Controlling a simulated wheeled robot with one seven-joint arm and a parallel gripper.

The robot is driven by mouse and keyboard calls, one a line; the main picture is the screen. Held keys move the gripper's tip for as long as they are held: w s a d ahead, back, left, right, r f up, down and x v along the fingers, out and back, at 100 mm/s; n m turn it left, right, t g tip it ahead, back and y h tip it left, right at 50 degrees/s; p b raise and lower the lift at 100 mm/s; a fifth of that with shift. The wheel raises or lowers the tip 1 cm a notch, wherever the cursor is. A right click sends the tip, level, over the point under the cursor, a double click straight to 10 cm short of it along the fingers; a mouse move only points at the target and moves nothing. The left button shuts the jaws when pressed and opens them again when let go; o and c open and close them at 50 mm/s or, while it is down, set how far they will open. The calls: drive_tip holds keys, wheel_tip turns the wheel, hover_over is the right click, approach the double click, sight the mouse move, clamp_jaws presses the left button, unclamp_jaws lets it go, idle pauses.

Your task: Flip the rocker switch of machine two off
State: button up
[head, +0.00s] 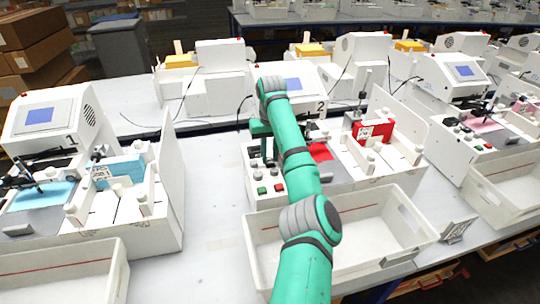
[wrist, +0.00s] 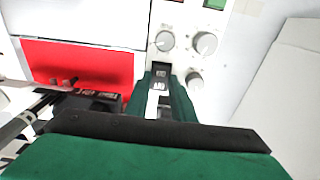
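Machine two (head: 318,92), a white box with a blue screen and the number 2, stands in the middle of the head view, partly behind my arm. My gripper (head: 262,148) points down over the left part of its control panel, and its tips are hard to make out there. In the wrist view, my gripper (wrist: 162,88) has its two green fingers a little apart. A small black rocker switch (wrist: 161,73) with light lettering shows between the fingertips. I cannot tell whether the fingers touch it, or which way it is tipped.
Grey knobs (wrist: 205,43) sit just beside the fingers, with a green button (wrist: 214,3) farther up. A red sheet (wrist: 75,65) lies to the left. A white bin (head: 405,222) stands in front of machine two. Machine one (head: 45,118) is at left.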

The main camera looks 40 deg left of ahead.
sight(270, 162)
drive_tip(key=o, duration=0.3)
wheel_tip(270, 162, up, 11)
drive_tip(key=shift+s+d, duration=0.2)
drive_tip(key=shift+d, duration=0.05)
drive_tip(key=shift+f, duration=0.1)
idle(0.6)
